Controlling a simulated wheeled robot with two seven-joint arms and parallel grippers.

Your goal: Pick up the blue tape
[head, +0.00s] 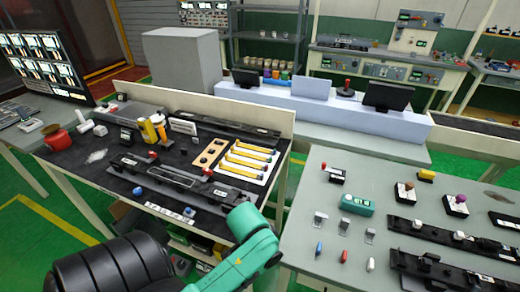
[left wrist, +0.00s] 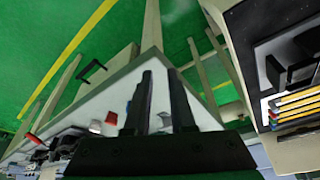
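No object is plainly readable as a roll of blue tape. A small blue piece (head: 318,248) lies near the front left of the right grey table (head: 300,215), beside a red piece (head: 344,256) and a white piece (head: 370,264). A blue piece also shows in the left wrist view (left wrist: 128,107), partly hidden by a finger. Small blue knobs (head: 138,191) sit on the left black-topped table (head: 85,170). My left gripper (left wrist: 161,80) has its dark fingers apart with nothing visible between them. In the head view only my green arm link shows; its gripper is hidden. My right gripper is not in view.
A teal box (head: 357,204), metal clips (head: 320,220) and black rails (head: 440,268) lie on the right table. The left table holds yellow-handled tools (head: 245,160) and a red jar (head: 57,138). A gap separates the tables. Monitors (head: 392,96) stand behind.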

